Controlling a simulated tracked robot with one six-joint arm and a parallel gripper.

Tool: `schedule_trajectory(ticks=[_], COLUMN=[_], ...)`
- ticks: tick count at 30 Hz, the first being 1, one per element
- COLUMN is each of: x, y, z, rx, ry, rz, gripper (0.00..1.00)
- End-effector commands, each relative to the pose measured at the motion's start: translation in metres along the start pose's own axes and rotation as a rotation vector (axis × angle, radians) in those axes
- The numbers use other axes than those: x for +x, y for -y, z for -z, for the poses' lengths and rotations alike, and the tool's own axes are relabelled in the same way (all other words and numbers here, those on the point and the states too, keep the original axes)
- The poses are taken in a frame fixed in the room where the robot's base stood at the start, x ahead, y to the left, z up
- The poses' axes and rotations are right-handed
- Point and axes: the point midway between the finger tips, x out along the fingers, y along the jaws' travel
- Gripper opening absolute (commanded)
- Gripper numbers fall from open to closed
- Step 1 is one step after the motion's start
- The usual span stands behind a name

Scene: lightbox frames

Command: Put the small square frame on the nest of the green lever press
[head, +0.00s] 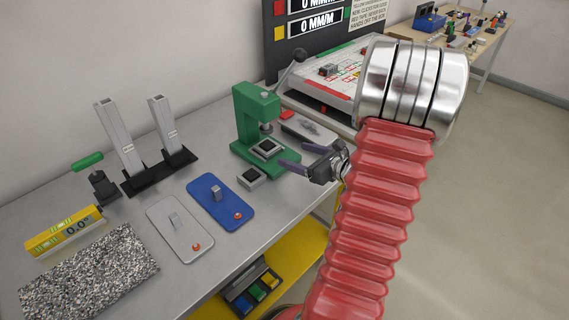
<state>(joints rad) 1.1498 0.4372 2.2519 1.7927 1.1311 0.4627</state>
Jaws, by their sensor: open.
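The green lever press (243,112) stands on the grey bench, its ram above a dark square nest (267,148) with a light edge on the base. A small square frame (252,179), light grey with a dark centre, lies on the bench just in front of the press base. My gripper (292,155) is open to the right of the press, its two dark fingers pointing left toward the base. Nothing shows between the fingers. It is apart from the small frame, above and to the right of it in the picture. I cannot tell its exact height.
A blue plate (220,203) and a grey plate (178,229) lie left of the small frame. Two upright metal posts (121,138), a yellow level (64,232) and a speckled slab (90,275) are further left. A grey tray (309,128) lies behind my gripper. A yellow shelf is below.

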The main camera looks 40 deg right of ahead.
Motion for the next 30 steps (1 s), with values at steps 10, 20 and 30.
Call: schedule_trajectory(ticks=[10,20,30], x=[0.01,0.018,-0.019], y=[-0.034,-0.176,-0.295], z=[-0.018,-0.061,-0.071], rx=[-0.102,-0.561,-1.107], ry=[-0.02,-0.092,-0.129], rz=[-0.09,-0.454,-0.797], gripper=[0.73,0.73,0.73])
